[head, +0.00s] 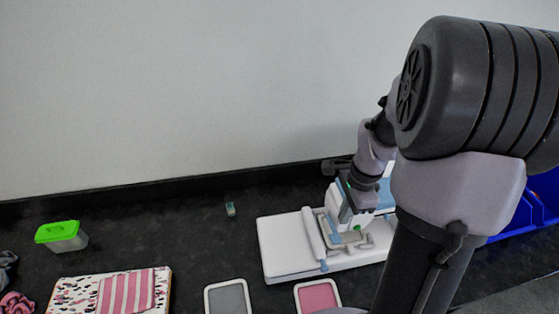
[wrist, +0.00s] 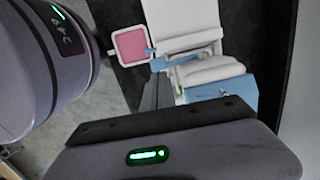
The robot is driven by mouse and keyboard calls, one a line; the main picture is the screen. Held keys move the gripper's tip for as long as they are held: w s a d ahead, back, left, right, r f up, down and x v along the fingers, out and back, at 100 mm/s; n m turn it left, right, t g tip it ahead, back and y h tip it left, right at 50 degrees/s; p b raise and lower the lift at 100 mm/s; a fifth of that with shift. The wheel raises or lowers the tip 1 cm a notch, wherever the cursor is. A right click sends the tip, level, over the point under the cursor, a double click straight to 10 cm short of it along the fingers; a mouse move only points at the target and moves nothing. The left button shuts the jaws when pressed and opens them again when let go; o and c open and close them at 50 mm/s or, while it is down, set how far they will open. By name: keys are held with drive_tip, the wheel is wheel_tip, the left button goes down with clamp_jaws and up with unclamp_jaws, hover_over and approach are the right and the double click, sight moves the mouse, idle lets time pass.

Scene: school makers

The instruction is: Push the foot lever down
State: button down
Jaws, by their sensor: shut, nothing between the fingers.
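A white and light-blue machine (head: 285,248), which looks like a sewing or embroidery machine, stands on the dark counter with a hoop-like frame and a roller-shaped bar on its flat bed. In the wrist view its white body (wrist: 185,18) and blue panel (wrist: 222,108) show beyond my wrist. I cannot make out the foot lever for certain; my arm and gripper cover part of the machine. My gripper (head: 345,214) is shut and empty, close over the machine's upright part. It also shows in the wrist view (wrist: 152,92). Whether it touches the machine cannot be told.
A pink framed pad (head: 317,296) and a grey one (head: 228,298) lie in front of the machine. A green-lidded box (head: 62,236), a striped cloth (head: 127,292) and a small green item (head: 230,210) lie left. A blue bin (head: 525,215) stands right. The wall is behind.

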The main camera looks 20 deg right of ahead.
sight(337, 238)
drive_tip(key=shift+s+d+f, duration=0.15)
drive_tip(key=shift+s+d, duration=0.05)
drive_tip(key=shift+s, duration=0.15)
drive_tip(key=shift+f, duration=0.1)
drive_tip(key=f+b, duration=0.5)
drive_tip(key=f, duration=0.1)
drive_tip(key=shift+w+a+f+b, duration=0.2)
drive_tip(key=shift+a+f+b, duration=0.2)
